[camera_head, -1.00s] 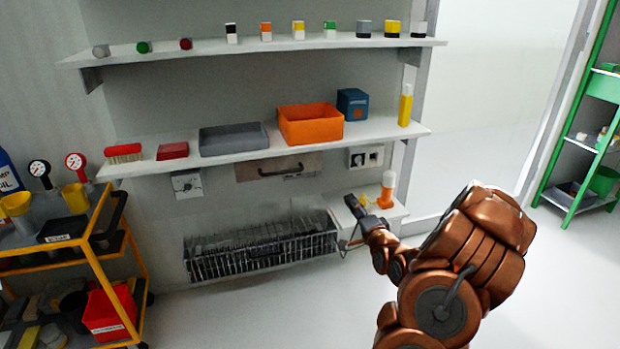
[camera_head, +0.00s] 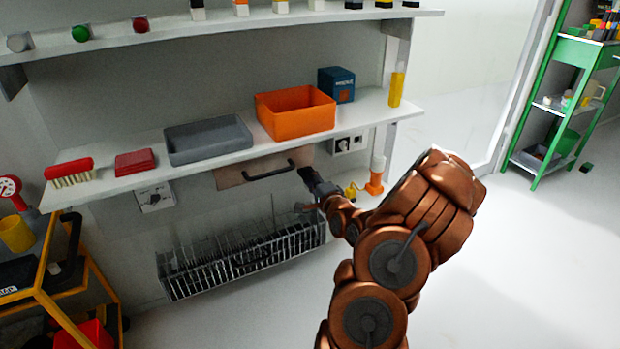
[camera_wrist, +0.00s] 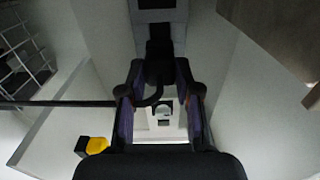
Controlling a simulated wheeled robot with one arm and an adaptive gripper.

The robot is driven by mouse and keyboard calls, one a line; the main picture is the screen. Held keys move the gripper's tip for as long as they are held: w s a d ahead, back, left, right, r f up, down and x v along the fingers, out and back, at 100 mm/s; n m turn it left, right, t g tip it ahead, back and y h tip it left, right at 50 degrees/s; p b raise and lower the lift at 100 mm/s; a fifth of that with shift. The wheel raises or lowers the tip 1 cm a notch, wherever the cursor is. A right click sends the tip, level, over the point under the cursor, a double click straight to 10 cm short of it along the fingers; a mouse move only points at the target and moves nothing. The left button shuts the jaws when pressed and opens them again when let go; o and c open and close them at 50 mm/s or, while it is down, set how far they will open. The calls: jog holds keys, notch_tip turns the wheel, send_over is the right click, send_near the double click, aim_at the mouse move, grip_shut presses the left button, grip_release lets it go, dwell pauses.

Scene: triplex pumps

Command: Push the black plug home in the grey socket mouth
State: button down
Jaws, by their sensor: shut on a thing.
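My gripper (camera_head: 318,190) is in front of the wall, below the right end of the long shelf. In the wrist view its two fingers (camera_wrist: 158,88) are shut on the black plug (camera_wrist: 158,66), with a black cord curling beneath it. In the head view the plug (camera_head: 309,177) shows as a dark piece pointing up and left. A pale wall box with dark round openings (camera_head: 347,143) sits above and right of the gripper, apart from it; it appears to hold the socket. The plug's front and the grey mouth are not clear.
A brown board with a black handle (camera_head: 230,180) hangs left of the gripper. A wire rack (camera_head: 240,262) stands below. An orange and white bottle (camera_head: 377,176) and a yellow item (camera_head: 351,191) stand close right. Open floor lies to the right.

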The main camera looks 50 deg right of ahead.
jog(key=shift+r+p, duration=0.1)
jog(key=shift+p, duration=0.2)
jog(key=shift+w+d, duration=0.3)
jog(key=shift+w, duration=0.3)
jog(key=shift+p+x, duration=0.85)
jog(key=shift+x, duration=1.2)
jog(key=shift+p, duration=0.55)
jog(key=shift+x, duration=1.45)
jog(key=c, duration=0.7)
grip_release()
